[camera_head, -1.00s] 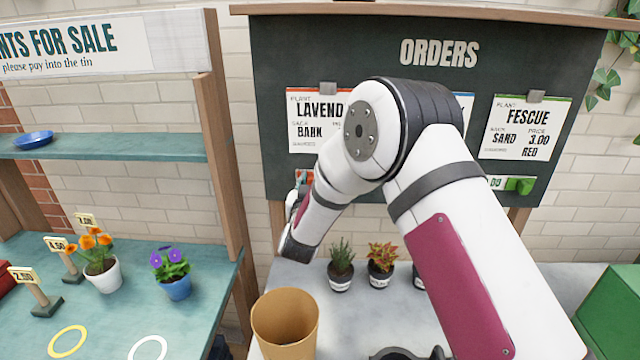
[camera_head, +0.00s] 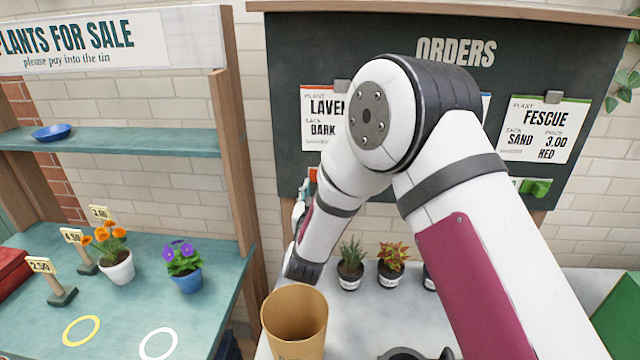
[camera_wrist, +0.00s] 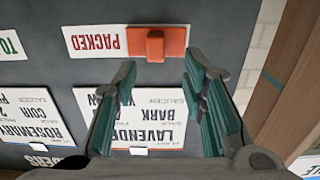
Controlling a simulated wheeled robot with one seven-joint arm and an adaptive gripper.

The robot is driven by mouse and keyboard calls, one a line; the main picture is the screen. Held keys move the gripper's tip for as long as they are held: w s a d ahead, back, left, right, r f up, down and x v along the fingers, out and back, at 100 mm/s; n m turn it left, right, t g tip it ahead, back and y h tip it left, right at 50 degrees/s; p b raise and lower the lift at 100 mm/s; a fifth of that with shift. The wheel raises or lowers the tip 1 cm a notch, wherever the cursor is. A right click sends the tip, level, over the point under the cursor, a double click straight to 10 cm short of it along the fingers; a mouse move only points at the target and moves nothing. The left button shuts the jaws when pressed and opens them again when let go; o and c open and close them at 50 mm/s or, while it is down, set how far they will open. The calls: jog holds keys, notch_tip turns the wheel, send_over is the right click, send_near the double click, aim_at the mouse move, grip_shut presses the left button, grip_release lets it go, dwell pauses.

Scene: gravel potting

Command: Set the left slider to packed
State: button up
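The left slider's orange block (camera_wrist: 156,42) is on the dark order board, below the LAVENDER card as the board stands upright. The wrist view is upside down. The word PACKED (camera_wrist: 92,41) shows uncovered beside the block, which sits at the board's left end of the strip. A sliver of the orange block (camera_head: 312,175) shows in the head view behind my arm. My gripper (camera_wrist: 158,68) is open, its two fingers apart and empty, just off the board with the fingertips near the block. I cannot tell whether they touch it. My arm hides most of the gripper in the head view.
The LAVENDER card (camera_wrist: 150,118) hangs between my fingers in the wrist view. A wooden post (camera_wrist: 285,95) stands beside the board. Small potted plants (camera_head: 350,272) and a tan pot (camera_head: 295,318) stand on the counter below my arm. The green slider (camera_head: 537,188) is at the right.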

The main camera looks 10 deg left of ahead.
jog(key=s, duration=0.6)
jog(key=shift+s, duration=0.1)
jog(key=d+r+g+y, duration=0.2)
jog(key=d+r+g, duration=0.15)
jog(key=r, duration=0.55)
jog(key=s+d+r+n+g+y, duration=0.1)
jog(key=s+d+r+g, duration=0.1)
jog(key=s+d+r, duration=0.45)
jog(key=s+d+g+h, duration=0.1)
jog(key=s+d+g, duration=0.1)
jog(key=s+d, duration=0.3)
jog(key=s+d+g+h, duration=0.1)
jog(key=s+d, duration=0.5)
jog(key=s, duration=0.7)
jog(key=s+d+m+g+h, duration=0.1)
jog(key=s+d+g, duration=0.3)
jog(key=s, duration=0.6)
jog(key=shift+d+r, duration=0.2)
jog(key=shift+d, duration=0.7)
